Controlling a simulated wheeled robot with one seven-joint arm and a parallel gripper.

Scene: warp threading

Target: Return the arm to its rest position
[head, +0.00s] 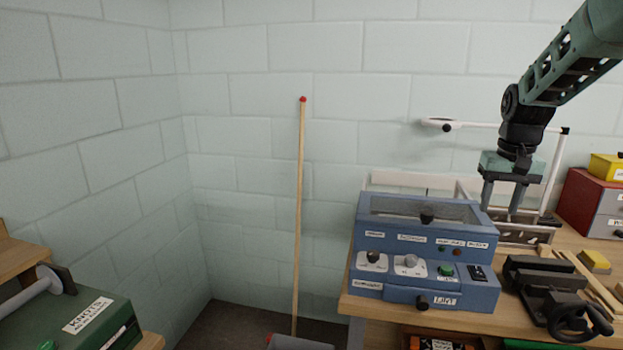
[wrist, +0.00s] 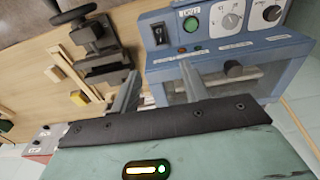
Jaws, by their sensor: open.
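My arm (head: 570,60) reaches in from the upper right of the head view and bends down at the wrist. My gripper (head: 503,198) points downward at the right end of the blue machine (head: 425,270), at its back side. In the wrist view my gripper (wrist: 160,85) shows two grey fingers spread apart with nothing between them. The blue machine (wrist: 225,40), with knobs and a green button, lies beyond the fingers there. I cannot tell whether the fingers touch anything.
A white frame (head: 548,180) stands behind my gripper. A black vise (head: 550,290) sits right of the machine on the wooden bench (head: 420,317). A red cabinet (head: 590,200) with a yellow box (head: 606,167) is at far right. A broom (head: 299,200) leans left; a green machine (head: 85,315) is lower left.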

